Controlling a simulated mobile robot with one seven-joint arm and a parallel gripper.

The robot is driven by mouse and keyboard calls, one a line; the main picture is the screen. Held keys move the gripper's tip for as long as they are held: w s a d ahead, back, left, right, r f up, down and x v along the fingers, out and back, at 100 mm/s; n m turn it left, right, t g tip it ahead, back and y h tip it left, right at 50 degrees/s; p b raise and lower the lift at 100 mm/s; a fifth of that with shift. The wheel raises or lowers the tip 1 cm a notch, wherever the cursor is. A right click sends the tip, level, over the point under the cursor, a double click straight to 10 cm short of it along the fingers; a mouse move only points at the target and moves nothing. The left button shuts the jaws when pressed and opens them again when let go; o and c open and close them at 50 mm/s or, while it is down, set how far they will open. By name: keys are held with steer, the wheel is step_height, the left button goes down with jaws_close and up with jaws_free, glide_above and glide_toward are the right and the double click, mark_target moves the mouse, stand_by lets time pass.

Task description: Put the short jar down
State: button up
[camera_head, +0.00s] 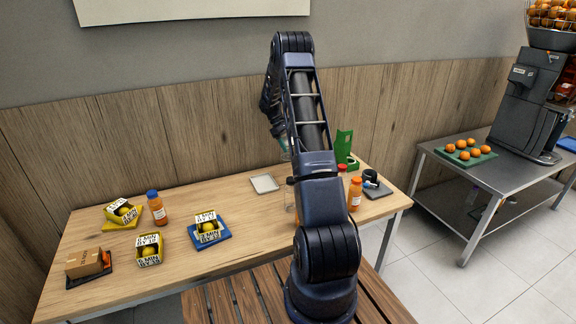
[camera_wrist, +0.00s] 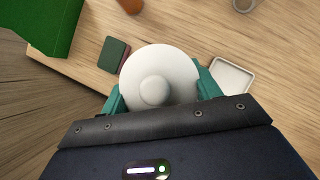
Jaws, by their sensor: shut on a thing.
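The short jar (camera_wrist: 175,67) shows in the wrist view as a white round shape with a raised round knob, seen from above. My gripper (camera_wrist: 160,92) is shut on it, with a teal finger on either side. Its underside is hidden, so I cannot tell whether it touches the table. In the head view my arm hides the jar and most of my gripper; only a bit of teal (camera_head: 285,148) shows beside the arm, above the back of the wooden table (camera_head: 180,252).
A white square tray (camera_wrist: 232,76) lies right of the jar in the wrist view; it also shows in the head view (camera_head: 264,184). A tall green holder (camera_head: 343,146) stands at the table's back right. Orange bottles (camera_head: 355,194) stand nearby. Yellow boxes (camera_head: 149,250) occupy the left.

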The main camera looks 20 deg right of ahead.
step_height(320, 180, down, 11)
stand_by(0.6)
steer(key=shift+f, duration=0.15)
steer(key=o, duration=1.6)
